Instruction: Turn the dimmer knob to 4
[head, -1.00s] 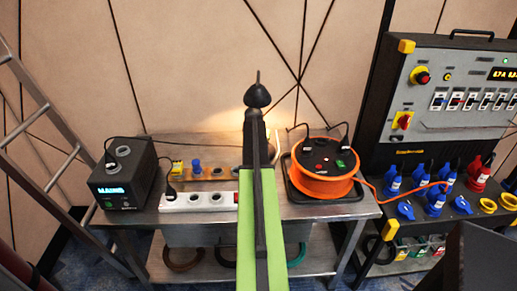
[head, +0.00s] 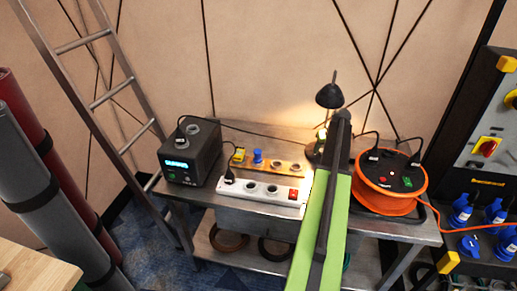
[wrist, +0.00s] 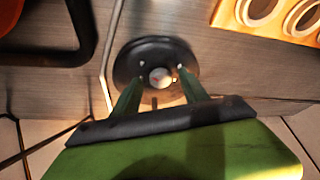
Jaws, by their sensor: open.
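In the wrist view a small pale round part with a reddish mark, seemingly the dimmer knob (wrist: 160,77), sits at the middle of a dark round base (wrist: 128,68). Its numbers are too small to read. My gripper (wrist: 160,74) is open, its two green fingers reaching over the base with the knob between their tips. I cannot tell whether they touch it. In the head view a lit black lamp (head: 330,96) stands at the back of the metal bench (head: 232,130). My green arm covers part of it, and the fingertips are hidden there.
An orange cable reel (head: 390,184) stands close on the right. A ladder (head: 95,95) leans at the left.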

